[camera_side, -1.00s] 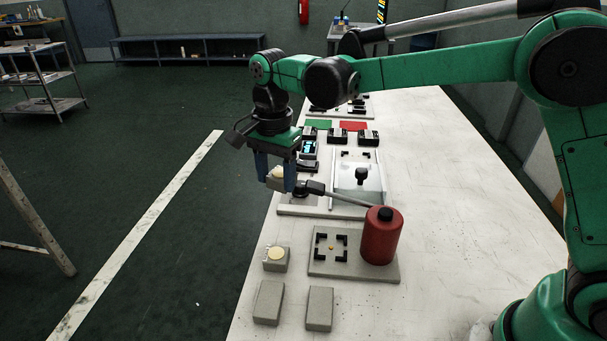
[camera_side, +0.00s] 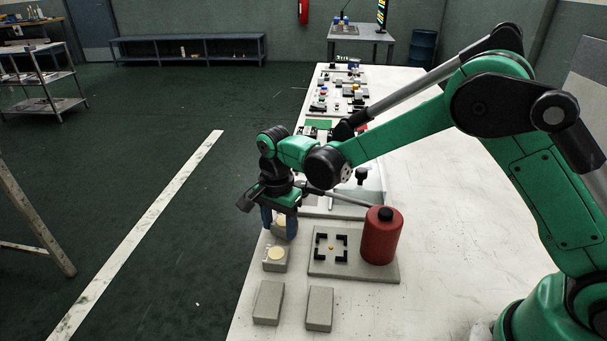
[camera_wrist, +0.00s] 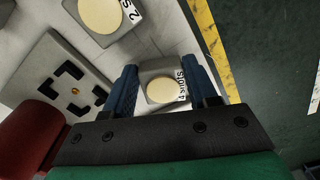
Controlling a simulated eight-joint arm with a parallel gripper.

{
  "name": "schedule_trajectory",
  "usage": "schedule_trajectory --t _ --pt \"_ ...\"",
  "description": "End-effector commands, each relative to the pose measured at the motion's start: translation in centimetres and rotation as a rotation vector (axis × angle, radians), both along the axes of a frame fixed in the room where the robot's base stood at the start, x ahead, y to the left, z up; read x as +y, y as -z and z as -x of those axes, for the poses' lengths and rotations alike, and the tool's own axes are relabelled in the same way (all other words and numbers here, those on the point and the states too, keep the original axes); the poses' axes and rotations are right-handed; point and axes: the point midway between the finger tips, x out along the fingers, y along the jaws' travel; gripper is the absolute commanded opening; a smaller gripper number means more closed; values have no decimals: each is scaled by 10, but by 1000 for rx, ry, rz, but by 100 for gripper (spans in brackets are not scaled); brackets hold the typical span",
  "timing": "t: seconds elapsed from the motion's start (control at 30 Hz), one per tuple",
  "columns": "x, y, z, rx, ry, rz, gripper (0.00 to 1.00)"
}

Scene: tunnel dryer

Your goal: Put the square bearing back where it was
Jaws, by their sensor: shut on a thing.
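My gripper (camera_side: 279,224) is shut on a grey square bearing (camera_side: 284,231) with a round cream face. In the wrist view the bearing (camera_wrist: 160,90) sits between the two blue fingers, with a printed white label on its right edge. In the side view the fingers partly hide it. It is at the table's left edge, just behind a second similar bearing (camera_side: 275,263), also with a cream disc. I cannot tell whether the held bearing touches the table. A grey plate (camera_side: 352,273) with black corner brackets (camera_side: 331,248) lies to the right; its bracketed square is empty.
A red bottle-like cylinder (camera_side: 381,238) stands on the plate's right side. Two plain grey blocks (camera_side: 268,302) (camera_side: 319,308) lie at the front. Behind my gripper are a lever fixture (camera_side: 372,185) and several small parts. The table's right side is clear.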

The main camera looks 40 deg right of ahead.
Motion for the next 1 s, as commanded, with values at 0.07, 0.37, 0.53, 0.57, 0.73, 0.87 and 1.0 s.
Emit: schedule_trajectory --t 0.07,0.37,0.53,0.57,0.73,0.87,1.0 --pt "0 2 0 0 0 0 55" --pt "0 2 0 0 0 0 83" --pt "0 -2 0 0 0 0 83" --pt "0 -5 0 0 0 0 83" --pt "0 -35 1 0 0 0 83" --pt "0 -66 0 0 0 0 83" --pt "0 -94 0 0 0 0 83"
